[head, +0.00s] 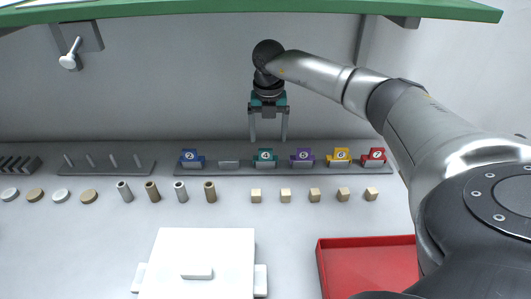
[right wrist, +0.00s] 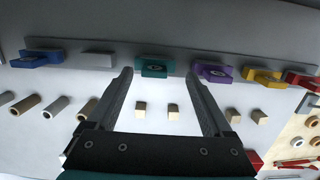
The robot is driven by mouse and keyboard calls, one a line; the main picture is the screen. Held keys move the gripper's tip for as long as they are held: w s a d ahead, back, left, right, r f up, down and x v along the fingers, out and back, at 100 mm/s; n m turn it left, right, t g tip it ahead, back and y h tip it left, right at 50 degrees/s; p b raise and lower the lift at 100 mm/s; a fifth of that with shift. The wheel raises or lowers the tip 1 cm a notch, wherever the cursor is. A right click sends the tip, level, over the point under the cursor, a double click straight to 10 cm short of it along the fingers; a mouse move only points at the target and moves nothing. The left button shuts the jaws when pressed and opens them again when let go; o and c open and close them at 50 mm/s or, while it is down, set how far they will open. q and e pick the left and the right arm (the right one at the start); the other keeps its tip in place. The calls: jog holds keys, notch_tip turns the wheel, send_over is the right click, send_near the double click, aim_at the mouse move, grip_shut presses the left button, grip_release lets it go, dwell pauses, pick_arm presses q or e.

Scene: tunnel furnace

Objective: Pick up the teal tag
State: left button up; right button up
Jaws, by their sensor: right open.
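The teal tag (head: 264,155) stands in its slot on the grey tag rack, between an empty-looking slot and the purple tag. It also shows in the right wrist view (right wrist: 155,66), ahead of and between the fingers. My right gripper (head: 268,139) is open and empty, above the teal tag and apart from it in the head view. In the right wrist view my right gripper (right wrist: 158,78) has its two fingers spread wider than the tag. My left gripper is not in view.
On the same rack (head: 228,167) stand a blue tag (head: 191,156), the purple tag (head: 302,155), a yellow tag (head: 340,155) and a red tag (head: 374,155). Several wooden cubes (head: 286,196) lie in front. A red tray (head: 368,264) and a white box (head: 205,250) stand nearer. A green shelf (head: 250,8) hangs overhead.

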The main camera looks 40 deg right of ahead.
aim_at(265, 149)
jog(key=f, duration=0.5)
jog(key=shift+w+a+b, duration=0.1)
jog(key=shift+a+b, duration=0.25)
jog(key=shift+a, duration=0.05)
jog(key=shift+f, duration=0.2)
jog(key=shift+w+d, duration=0.1)
grip_shut()
